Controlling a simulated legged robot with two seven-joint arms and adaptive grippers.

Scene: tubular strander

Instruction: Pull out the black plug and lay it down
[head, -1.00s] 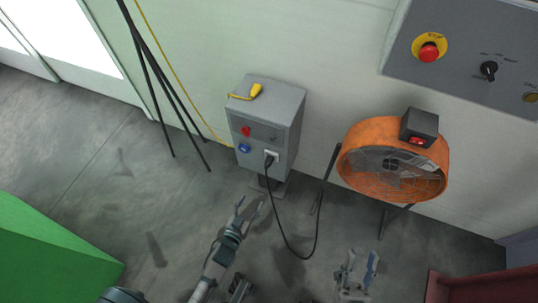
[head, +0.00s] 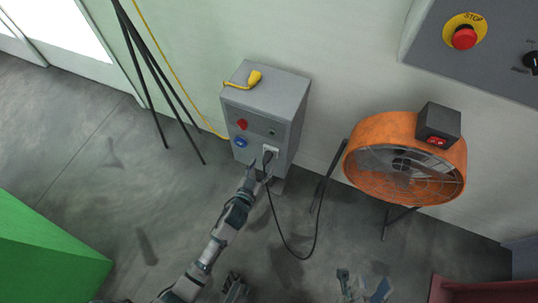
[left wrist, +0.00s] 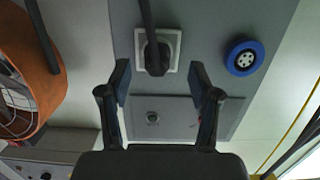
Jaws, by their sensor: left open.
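The black plug (head: 267,158) sits in the white socket (head: 274,150) on the front of the grey box (head: 285,113). Its black cable (head: 287,243) hangs down in a loop to the floor. My left gripper (head: 256,176) is just below and in front of the plug, open. In the left wrist view, the plug (left wrist: 156,52) is in its socket (left wrist: 174,37), ahead of the gap between the open, empty fingers (left wrist: 160,85); I see no contact. My right gripper (head: 361,287) is open and empty at the bottom edge.
A yellow plug (head: 254,77) lies on top of the box. A blue socket (head: 240,142) and a red knob (head: 242,124) are left of the white socket. An orange fan (head: 380,130) stands at right.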

